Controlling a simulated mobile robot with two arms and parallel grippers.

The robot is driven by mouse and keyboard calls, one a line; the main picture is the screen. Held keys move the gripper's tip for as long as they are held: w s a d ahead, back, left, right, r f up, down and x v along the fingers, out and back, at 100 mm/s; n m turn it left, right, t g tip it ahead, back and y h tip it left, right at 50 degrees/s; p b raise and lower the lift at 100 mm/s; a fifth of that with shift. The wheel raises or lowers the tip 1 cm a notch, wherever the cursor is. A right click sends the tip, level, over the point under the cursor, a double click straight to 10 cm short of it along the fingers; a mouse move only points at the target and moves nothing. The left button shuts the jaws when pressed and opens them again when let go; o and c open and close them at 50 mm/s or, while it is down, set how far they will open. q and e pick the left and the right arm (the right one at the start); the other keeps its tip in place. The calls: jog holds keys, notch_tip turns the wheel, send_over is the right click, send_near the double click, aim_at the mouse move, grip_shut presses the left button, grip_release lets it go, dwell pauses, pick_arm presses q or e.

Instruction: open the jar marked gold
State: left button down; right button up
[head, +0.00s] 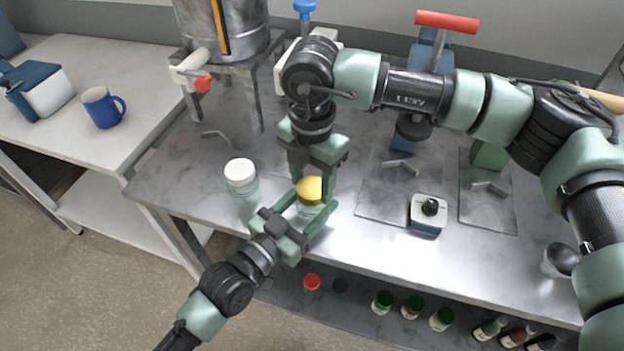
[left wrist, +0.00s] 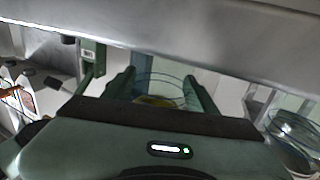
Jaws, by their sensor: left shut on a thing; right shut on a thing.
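The jar with the gold lid (head: 310,190) stands at the front edge of the steel bench, its clear body (head: 307,209) showing below the lid. My left gripper (head: 306,212) reaches in from the front and is shut on the jar's body. In the left wrist view the jar's clear glass (left wrist: 160,84) is between the two fingers, with a bit of gold showing. My right gripper (head: 313,180) comes down from above and is shut on the gold lid, its fingers partly hiding it. The lid looks seated on the jar; any gap is too small to tell.
A white-lidded jar (head: 241,174) stands close on the left. A metal vessel on a stand (head: 225,40) is behind. A small white box with a black knob (head: 428,213) is to the right. Several bottles (head: 412,305) line the lower shelf. A blue mug (head: 101,107) sits on the left table.

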jog(key=n, duration=1.2)
jog(key=shift+n, duration=0.3)
jog(key=n, duration=0.7)
jog(key=shift+r, duration=0.1)
jog(key=n, duration=0.7)
jog(key=shift+n, duration=0.3)
jog(key=n, duration=1.4)
jog(key=shift+n, duration=0.4)
jog(key=n, duration=0.7)
jog(key=shift+r, duration=0.1)
jog(key=shift+r, duration=0.25)
